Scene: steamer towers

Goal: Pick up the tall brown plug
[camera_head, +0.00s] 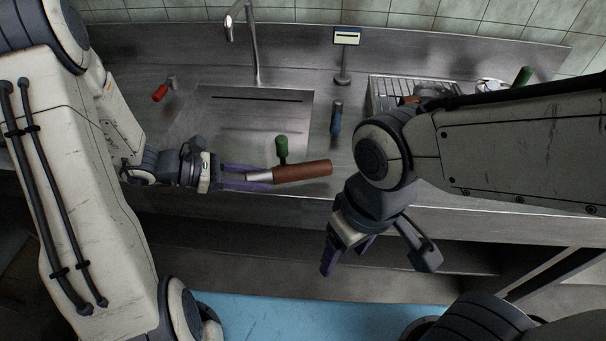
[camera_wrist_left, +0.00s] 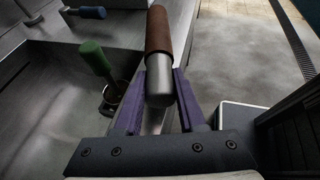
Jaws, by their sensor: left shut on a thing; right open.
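The tall brown plug (camera_head: 303,171) has a long brown handle and a short metal end. My left gripper (camera_head: 258,176) is shut on its metal end and holds it sideways near the front edge of the sink, the brown part pointing right. In the left wrist view the plug (camera_wrist_left: 158,38) sits between the purple fingers (camera_wrist_left: 158,98), its brown part pointing away. My right gripper (camera_head: 375,252) is open and empty, in front of the counter's front edge.
A green-handled plug (camera_head: 282,148) stands just behind the brown plug, in the sink area. A red-handled one (camera_head: 161,92) lies at the left and a blue-handled one (camera_head: 336,118) is right of the basin (camera_head: 215,112). A tap (camera_head: 254,45) and a small sign (camera_head: 346,37) stand behind.

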